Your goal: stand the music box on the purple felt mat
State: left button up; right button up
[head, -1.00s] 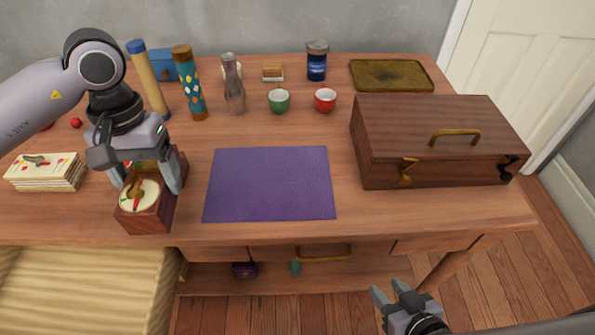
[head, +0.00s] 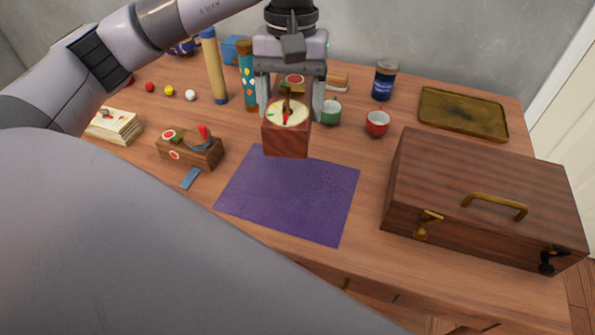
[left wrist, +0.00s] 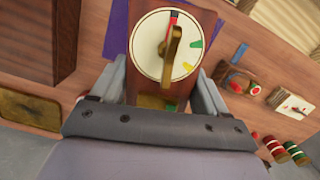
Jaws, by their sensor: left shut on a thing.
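The music box (head: 286,139) is a dark reddish wooden block with a cream dial and a brass crank on top. My left gripper (head: 290,100) is shut on it, one finger on each side, and holds it roughly upright at the back edge of the purple felt mat (head: 290,200). It seems to be held above the table; the gap beneath is hard to judge. The mat lies flat and bare. In the left wrist view the music box's dial (left wrist: 150,48) shows between the fingers, with part of the mat (left wrist: 117,32) behind it. My right gripper is out of view.
A large wooden case (head: 480,190) stands right of the mat. A green cup (head: 330,114) and a red cup (head: 377,122) stand behind. A wooden block with a lever (head: 190,150) and a blue strip (head: 190,178) lie to the left. A brass tray (head: 462,113) is at the back right.

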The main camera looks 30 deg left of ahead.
aim_at(288, 82)
pick_arm(q)
jog(key=shift+w+a+r+n, duration=0.15)
jog(key=shift+r+n, duration=0.45)
jog(key=shift+r, duration=0.6)
jog(key=shift+a+r+n, duration=0.15)
jog(key=shift+r+n, duration=0.15)
jog(key=shift+f, duration=0.3)
jog(key=f, duration=0.2)
jog(key=f+b, duration=0.1)
jog(key=f, duration=0.2)
jog(key=shift+s+a+f, duration=0.1)
jog(key=shift+s+f, duration=0.1)
jog(key=shift+f, duration=0.05)
notch_tip(288, 82, down, 14)
jog(key=shift+r, duration=0.25)
jog(key=shift+w, duration=0.1)
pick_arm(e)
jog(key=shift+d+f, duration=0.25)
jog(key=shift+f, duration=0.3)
pick_arm(q)
jog(key=shift+b, duration=0.35)
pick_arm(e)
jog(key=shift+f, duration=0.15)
